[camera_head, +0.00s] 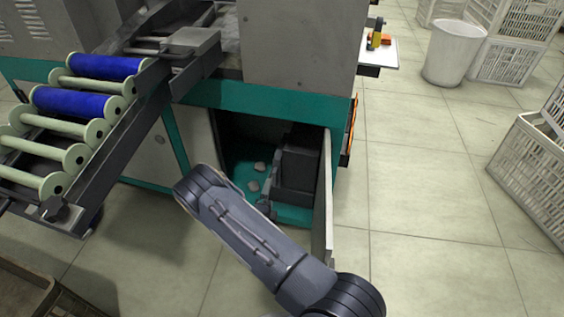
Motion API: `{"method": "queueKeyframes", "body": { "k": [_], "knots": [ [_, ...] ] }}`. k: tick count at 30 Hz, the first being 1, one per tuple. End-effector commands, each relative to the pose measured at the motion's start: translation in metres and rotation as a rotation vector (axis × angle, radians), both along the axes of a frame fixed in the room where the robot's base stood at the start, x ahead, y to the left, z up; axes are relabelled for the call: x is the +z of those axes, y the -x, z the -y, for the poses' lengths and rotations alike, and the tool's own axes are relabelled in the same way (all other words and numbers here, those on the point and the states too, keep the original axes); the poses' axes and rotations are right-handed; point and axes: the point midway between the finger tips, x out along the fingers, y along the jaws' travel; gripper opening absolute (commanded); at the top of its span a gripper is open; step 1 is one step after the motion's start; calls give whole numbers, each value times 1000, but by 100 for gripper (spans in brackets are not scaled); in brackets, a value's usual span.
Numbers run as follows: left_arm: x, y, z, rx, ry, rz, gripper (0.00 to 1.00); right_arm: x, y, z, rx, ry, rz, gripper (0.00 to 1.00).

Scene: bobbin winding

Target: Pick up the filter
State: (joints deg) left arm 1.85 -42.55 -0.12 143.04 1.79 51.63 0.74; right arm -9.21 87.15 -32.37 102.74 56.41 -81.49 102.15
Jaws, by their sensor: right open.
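An open cabinet (222,130) is in the lower part of the grey and green machine. A dark box-shaped part (299,160), which may be the filter, stands inside it at the right, beside the door. My right arm reaches up from the bottom right in front of the opening. My right gripper (266,198) is open, low inside the cabinet near the dark box's left side. The arm hides part of it, and I cannot tell whether it touches the box. My left gripper is not in view.
The open cabinet door (328,200) stands edge-on just right of the box. Small pale lumps (258,167) lie on the green cabinet floor. A rack with blue bobbins (70,103) juts out at left. White crates (535,165) stand at right, with clear floor between.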

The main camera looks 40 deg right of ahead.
Motion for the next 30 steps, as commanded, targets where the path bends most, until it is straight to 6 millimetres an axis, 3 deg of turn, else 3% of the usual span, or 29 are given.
{"method": "queueKeyframes", "body": {
  "k": [8,19,28,30],
  "knots": [
    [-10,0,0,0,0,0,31,-2,-12,18,7,22,28,94],
    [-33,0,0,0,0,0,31,1,-36,60,8,22,25,94],
    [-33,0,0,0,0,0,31,3,-40,65,8,20,23,94],
    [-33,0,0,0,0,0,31,3,-40,65,8,20,23,86]
  ]
}}
